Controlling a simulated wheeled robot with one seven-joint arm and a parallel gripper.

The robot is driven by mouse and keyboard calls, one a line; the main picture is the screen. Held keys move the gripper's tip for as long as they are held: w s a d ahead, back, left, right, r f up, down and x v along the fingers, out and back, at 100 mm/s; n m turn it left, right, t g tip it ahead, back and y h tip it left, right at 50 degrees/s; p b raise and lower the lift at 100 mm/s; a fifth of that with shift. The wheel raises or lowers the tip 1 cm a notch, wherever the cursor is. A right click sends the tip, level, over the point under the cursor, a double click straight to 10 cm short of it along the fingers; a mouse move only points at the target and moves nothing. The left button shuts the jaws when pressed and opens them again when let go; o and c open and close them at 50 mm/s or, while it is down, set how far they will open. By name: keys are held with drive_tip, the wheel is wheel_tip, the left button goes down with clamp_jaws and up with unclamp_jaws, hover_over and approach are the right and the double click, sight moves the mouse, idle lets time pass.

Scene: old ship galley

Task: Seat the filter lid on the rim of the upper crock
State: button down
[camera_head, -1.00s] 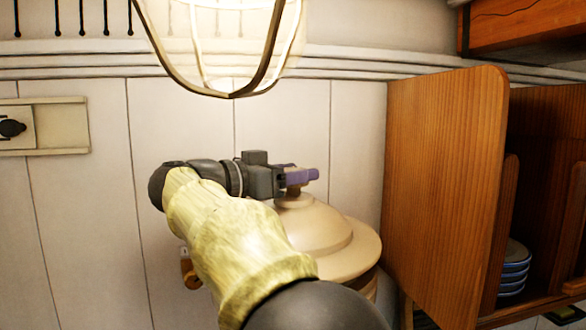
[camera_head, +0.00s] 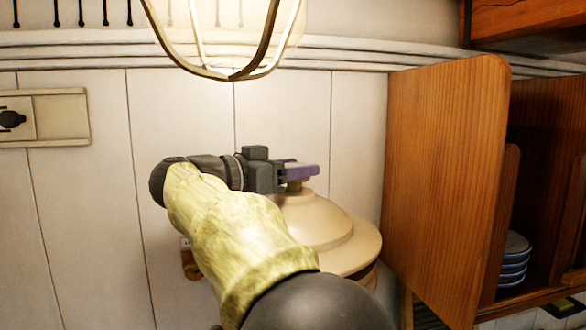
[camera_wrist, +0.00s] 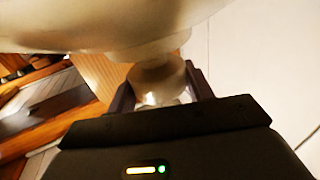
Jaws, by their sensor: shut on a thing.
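The filter lid (camera_head: 315,222) is a tan, stepped dome with a wide brim and a knob on top. In the head view it lies right of my forearm, which hides its left part. My gripper (camera_head: 300,172) has purple fingers and is shut on the lid's knob. In the wrist view, the knob (camera_wrist: 158,82) sits between the fingers, with the lid's pale body (camera_wrist: 110,25) across the top. A tan rounded part, seemingly the upper crock (camera_head: 366,277), shows under the brim's right side. My arm hides most of it, and I cannot tell whether lid and rim touch.
A wooden cabinet (camera_head: 440,170) stands close right of the lid, with stacked plates (camera_head: 514,262) inside. A caged lamp (camera_head: 228,35) hangs above my arm. A white panelled wall (camera_head: 90,210) is behind, with a pale wall fitting (camera_head: 60,118) at left.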

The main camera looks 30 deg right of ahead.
drive_tip(key=shift+f, duration=0.2)
idle(0.3)
drive_tip(key=shift+s+f+b, duration=0.1)
drive_tip(key=shift+s+b, duration=0.1)
drive_tip(key=shift+b, duration=0.15)
drive_tip(key=shift+f, duration=0.1)
drive_tip(key=shift+w+f, duration=0.15)
drive_tip(key=shift+w, duration=0.05)
drive_tip(key=shift+f+b, duration=0.3)
